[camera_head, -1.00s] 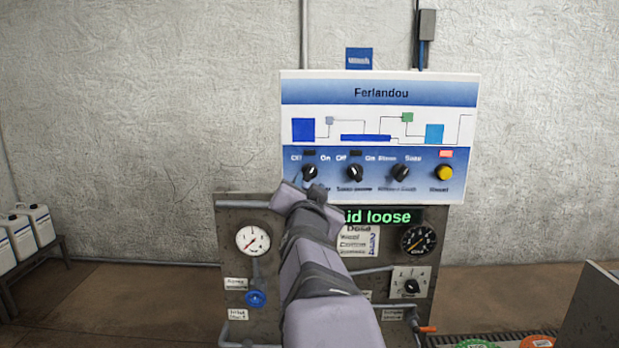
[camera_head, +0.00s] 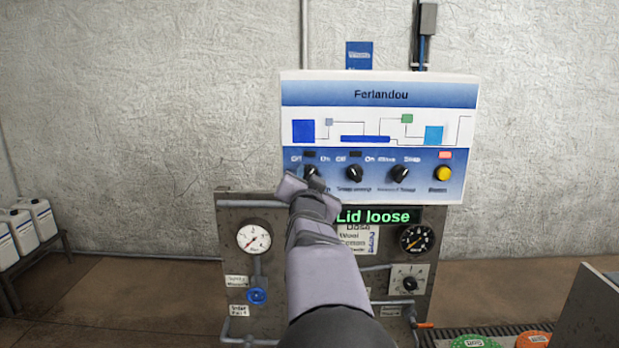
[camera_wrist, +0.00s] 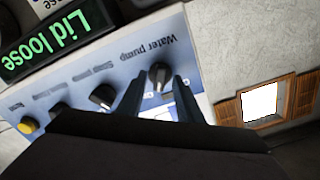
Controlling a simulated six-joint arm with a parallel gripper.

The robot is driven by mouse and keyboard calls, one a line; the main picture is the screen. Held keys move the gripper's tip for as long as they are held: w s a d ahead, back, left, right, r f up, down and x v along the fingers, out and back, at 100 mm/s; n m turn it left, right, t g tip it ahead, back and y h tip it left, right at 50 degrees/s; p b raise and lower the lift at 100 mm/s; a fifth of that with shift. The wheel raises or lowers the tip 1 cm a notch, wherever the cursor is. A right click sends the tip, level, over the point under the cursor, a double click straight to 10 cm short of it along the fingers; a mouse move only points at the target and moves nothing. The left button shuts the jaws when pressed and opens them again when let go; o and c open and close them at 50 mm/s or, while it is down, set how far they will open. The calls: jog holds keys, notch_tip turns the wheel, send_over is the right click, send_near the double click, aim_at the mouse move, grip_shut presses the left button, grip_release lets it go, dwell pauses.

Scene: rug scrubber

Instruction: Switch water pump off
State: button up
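The water pump knob (camera_head: 310,170) is the leftmost black knob on the white and blue panel (camera_head: 380,93), with Off at its left and On at its right. In the wrist view the knob (camera_wrist: 160,74), labelled "Water pump", shows upside down. My gripper (camera_wrist: 158,84) is open, with one finger on each side of the knob's line and gaps between the knob and both fingertips. In the head view my gripper (camera_head: 312,181) covers the knob's lower part.
Two more black knobs (camera_head: 354,173) (camera_head: 399,173) and a yellow button (camera_head: 443,173) sit to the right. Below are a "Lid loose" display (camera_head: 376,217), gauges (camera_head: 253,238) and a blue valve wheel (camera_head: 257,296). White canisters (camera_head: 41,219) stand far left.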

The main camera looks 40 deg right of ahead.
grip_shut()
jog(key=shift+n, duration=0.3)
jog(key=n+p, duration=0.1)
jog(key=n, duration=0.4)
jog(key=shift+n, duration=0.3)
jog(key=n+p, duration=0.1)
jog(key=n, duration=0.4)
jog(key=shift+w+f+n, duration=0.1)
jog(key=shift+n, duration=0.2)
grip_release()
jog(key=shift+a, duration=0.1)
